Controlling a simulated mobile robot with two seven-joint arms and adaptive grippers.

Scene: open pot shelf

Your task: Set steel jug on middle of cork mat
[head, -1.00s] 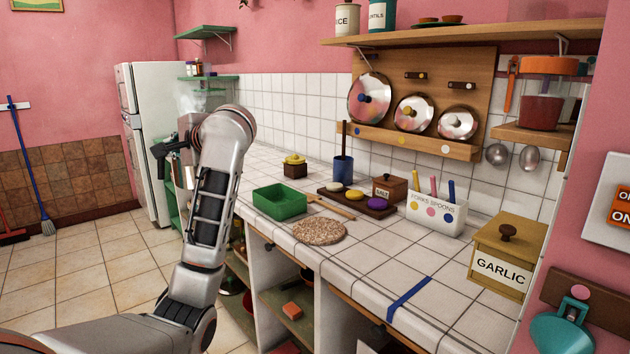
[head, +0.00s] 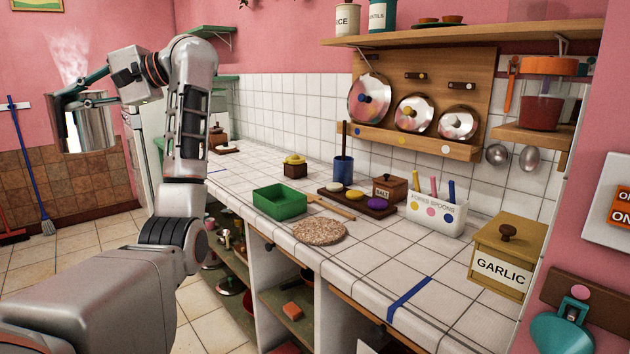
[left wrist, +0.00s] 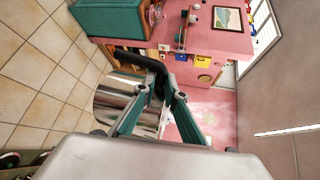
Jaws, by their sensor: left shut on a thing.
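The steel jug (head: 88,132) is a shiny cylinder at the left of the head view, held in the air with pale steam above it. My left gripper (head: 68,100) has its teal fingers shut on the jug near its top. In the left wrist view the jug (left wrist: 118,100) shows between and beside the fingers (left wrist: 168,100), with a dark curved handle (left wrist: 135,58). The round speckled cork mat (head: 320,232) lies bare on the tiled counter, well to the right of the jug. My right gripper is not in view.
A green tray (head: 280,203) stands just behind the mat. A wooden stick (head: 332,207) and a dark board (head: 356,202) with coloured discs lie behind it. Counter tiles in front of the mat are clear.

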